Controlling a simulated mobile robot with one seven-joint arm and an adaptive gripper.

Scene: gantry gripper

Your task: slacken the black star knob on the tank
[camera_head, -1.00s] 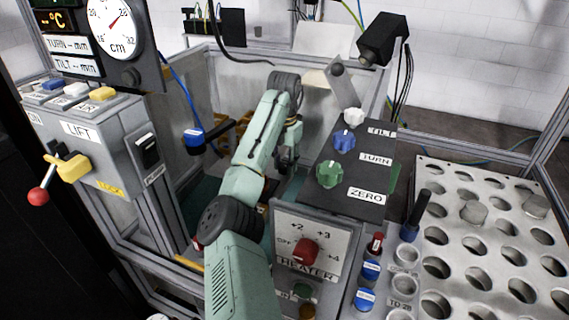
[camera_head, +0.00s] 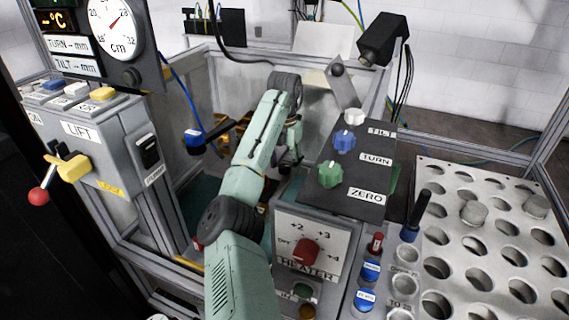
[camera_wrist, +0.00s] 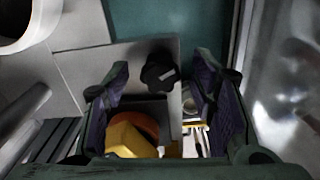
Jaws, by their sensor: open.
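My gripper (camera_wrist: 160,78) is open, with one purple-padded finger on each side of the knob in the picture. Nothing is held between the fingers. I cannot tell how far the knob lies beyond the fingertips. In the head view, my arm reaches down into the framed enclosure, and my gripper (camera_head: 288,162) shows only in part behind it. The knob is hidden in that view.
An orange and yellow part (camera_wrist: 130,135) lies below the knob in the wrist view. A shiny metal wall (camera_wrist: 285,75) stands at the right. In the head view, the panel of coloured knobs (camera_head: 352,178) and heater box (camera_head: 310,240) stand right of my arm, the lift box (camera_head: 90,130) left.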

